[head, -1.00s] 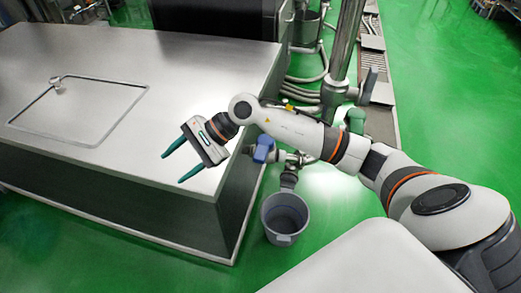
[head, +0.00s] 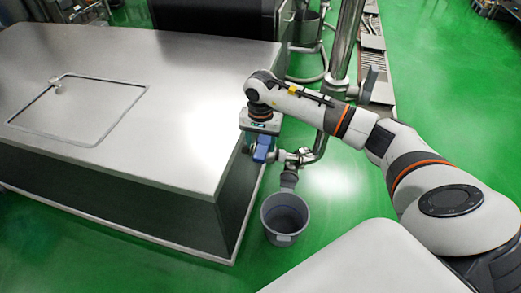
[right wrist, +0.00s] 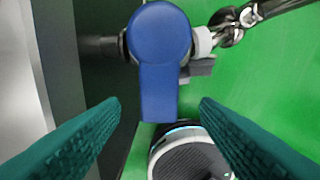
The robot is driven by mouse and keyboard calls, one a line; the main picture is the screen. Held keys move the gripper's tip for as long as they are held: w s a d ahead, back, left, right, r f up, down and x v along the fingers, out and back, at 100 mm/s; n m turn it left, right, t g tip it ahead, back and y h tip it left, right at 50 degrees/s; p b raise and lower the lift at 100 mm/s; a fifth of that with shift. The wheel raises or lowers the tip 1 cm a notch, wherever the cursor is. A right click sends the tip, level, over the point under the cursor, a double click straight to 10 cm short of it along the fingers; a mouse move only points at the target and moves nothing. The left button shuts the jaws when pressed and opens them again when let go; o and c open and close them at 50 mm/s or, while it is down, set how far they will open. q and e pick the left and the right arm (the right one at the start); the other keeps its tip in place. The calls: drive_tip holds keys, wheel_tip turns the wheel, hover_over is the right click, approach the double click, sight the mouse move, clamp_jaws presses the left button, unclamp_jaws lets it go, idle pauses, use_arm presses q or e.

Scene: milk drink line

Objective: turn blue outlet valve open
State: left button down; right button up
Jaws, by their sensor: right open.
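The blue outlet valve handle (head: 262,149) is at the side of the steel tank, on a short pipe above a grey bucket. In the right wrist view the blue handle (right wrist: 160,65) has a round hub, and its lever runs down the picture, across the pipe. My right gripper (head: 260,138) points down over the handle, its fingers partly hidden in the head view. In the right wrist view my right gripper (right wrist: 160,105) is open, one finger each side of the lever, with gaps between. My left gripper is not in view.
The steel tank (head: 150,150) with a hatch fills the left, its edge close beside the valve. The grey bucket (head: 284,238) stands on the green floor below. A vertical steel pipe (head: 346,45) rises behind my right arm.

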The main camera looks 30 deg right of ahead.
sight(261, 153)
drive_tip(key=shift+f, duration=1.8)
clamp_jaws()
